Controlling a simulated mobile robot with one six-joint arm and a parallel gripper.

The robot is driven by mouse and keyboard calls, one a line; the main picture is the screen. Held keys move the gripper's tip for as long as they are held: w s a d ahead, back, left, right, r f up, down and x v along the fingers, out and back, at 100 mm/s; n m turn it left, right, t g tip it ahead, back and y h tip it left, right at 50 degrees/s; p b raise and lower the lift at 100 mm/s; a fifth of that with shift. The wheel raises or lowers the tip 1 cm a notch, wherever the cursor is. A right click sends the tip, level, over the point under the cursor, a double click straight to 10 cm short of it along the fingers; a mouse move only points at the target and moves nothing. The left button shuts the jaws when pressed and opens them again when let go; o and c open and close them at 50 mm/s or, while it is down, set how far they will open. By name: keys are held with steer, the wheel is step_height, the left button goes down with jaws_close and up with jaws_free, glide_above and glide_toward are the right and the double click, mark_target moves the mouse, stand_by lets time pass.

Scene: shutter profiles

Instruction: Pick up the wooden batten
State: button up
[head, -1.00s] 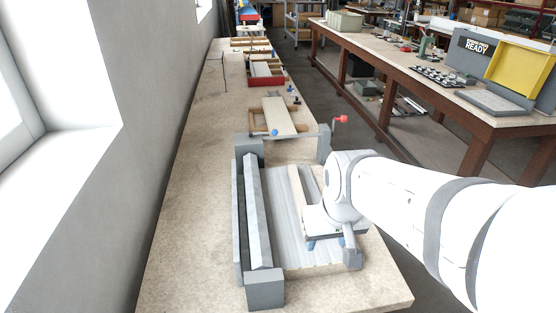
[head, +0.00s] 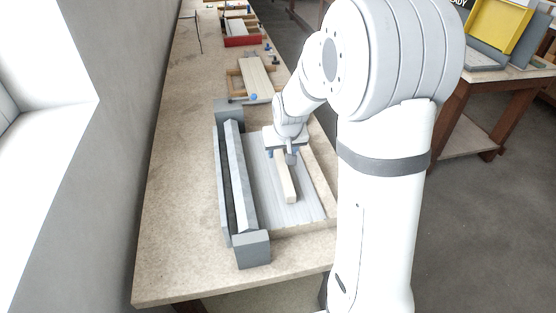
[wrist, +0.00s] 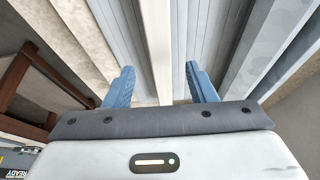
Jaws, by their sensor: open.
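The wooden batten (head: 288,187) is a pale, narrow strip lying lengthwise on grey ribbed profiles (head: 262,175) inside a bench-top frame. In the head view my gripper (head: 285,152) is over its far part, which it hides. In the wrist view the batten (wrist: 157,45) runs between the two blue fingers of my gripper (wrist: 158,76). The fingers are open, with a gap visible on each side of the batten. How far the fingertips reach down beside it is hard to tell.
A paler wooden rail (head: 319,178) borders the profiles on the right. A grey angled metal bar (head: 238,175) and grey end blocks (head: 252,249) stand on the left. Beyond the frame lies a board on wooden supports (head: 256,76). The wall is close on the left.

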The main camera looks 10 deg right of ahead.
mark_target(281, 158)
steer(key=shift+p+x, duration=0.5)
steer(key=shift+x, duration=1.75)
steer(key=shift+r, duration=0.1)
steer(key=shift+c, duration=0.3)
jaws_close()
